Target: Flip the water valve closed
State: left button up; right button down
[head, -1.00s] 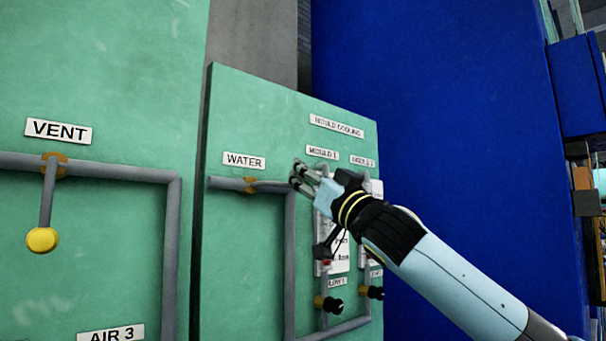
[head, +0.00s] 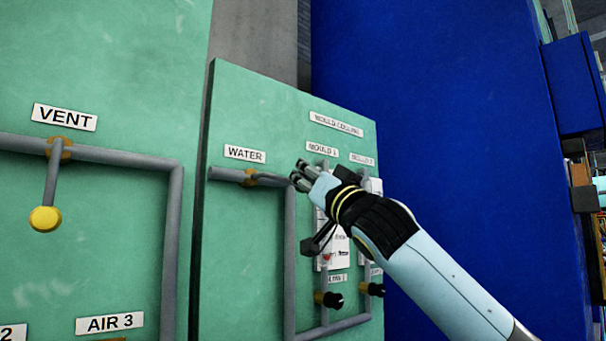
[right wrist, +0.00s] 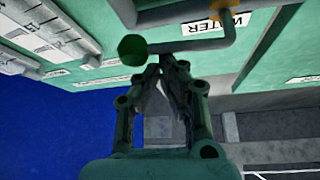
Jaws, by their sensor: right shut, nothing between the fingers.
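The water valve (head: 250,177) is an orange-brown fitting on a grey pipe, below the WATER label (head: 245,154) on the green panel. Its grey lever runs to the right, roughly along the pipe, and its end is hidden behind my right gripper (head: 299,176) in the head view. In the right wrist view the lever (right wrist: 195,45) shows with a dark green round knob (right wrist: 132,50) at its end. My right gripper (right wrist: 160,65) is shut and empty, its fingertips close beside the lever near the knob. I cannot tell whether they touch. My left gripper is not in view.
A vent valve with a yellow knob (head: 45,219) hangs on the panel at left. Black-knobbed valves (head: 331,299) sit below my right wrist. A blue wall (head: 450,120) stands to the right. Grey pipes run along both panels.

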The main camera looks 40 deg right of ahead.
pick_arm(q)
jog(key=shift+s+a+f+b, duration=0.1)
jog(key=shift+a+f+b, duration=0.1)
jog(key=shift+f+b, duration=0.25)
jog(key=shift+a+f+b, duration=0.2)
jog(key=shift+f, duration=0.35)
pick_arm(e)
jog(key=a+f+m+g+h, duration=0.5)
jog(key=f+m+g+h, duration=0.1)
jog(key=m, duration=1.2)
jog(key=shift+s+f+m+g+h, duration=0.2)
jog(key=shift+f+m+g+h, duration=0.2)
jog(key=shift+f+g, duration=0.3)
jog(key=shift+a, duration=0.1)
